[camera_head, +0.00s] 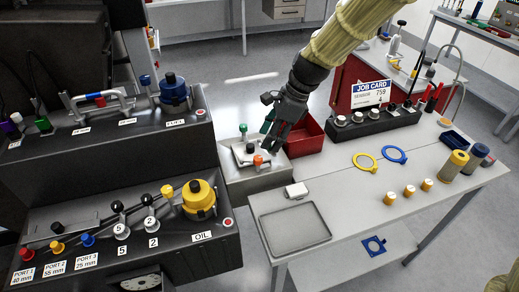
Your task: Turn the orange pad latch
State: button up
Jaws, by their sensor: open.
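A small orange latch (258,160) stands on top of a low grey block (250,178) in the middle of the view, by a pale pad (243,153). A green knob (243,128) stands on the same block, behind the pad. My gripper (270,138) is dark, points down and left, and hangs just above and right of the latch. Its jaws are open and look empty. I cannot tell whether a fingertip touches the latch. The gripper hides part of the block's right side.
A black console (120,235) with levers and yellow and blue caps stands left. A red bin (305,137) sits right behind the gripper.

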aim_at(259, 156)
jog(key=x, duration=0.2)
jog(key=p+x, duration=0.1)
jog(key=x, duration=0.1)
jog(key=w+p+x, duration=0.1)
jog(key=x, duration=0.2)
jog(key=shift+d, duration=0.15)
jog(key=shift+s+f, duration=0.15)
jog(key=shift+f, duration=0.1)
jog(key=shift+s+a+f, duration=0.1)
jog(key=shift+s+a, duration=0.15)
jog(key=shift+s, duration=0.35)
jog(key=shift+w+a+f, duration=0.1)
jog(key=shift+w+f, duration=0.45)
jog(key=shift+s+r, duration=0.2)
jog(key=shift+s, duration=0.05)
jog(key=shift+c, duration=0.8)
jog(key=shift+s, duration=0.1)
jog(key=c, duration=0.9)
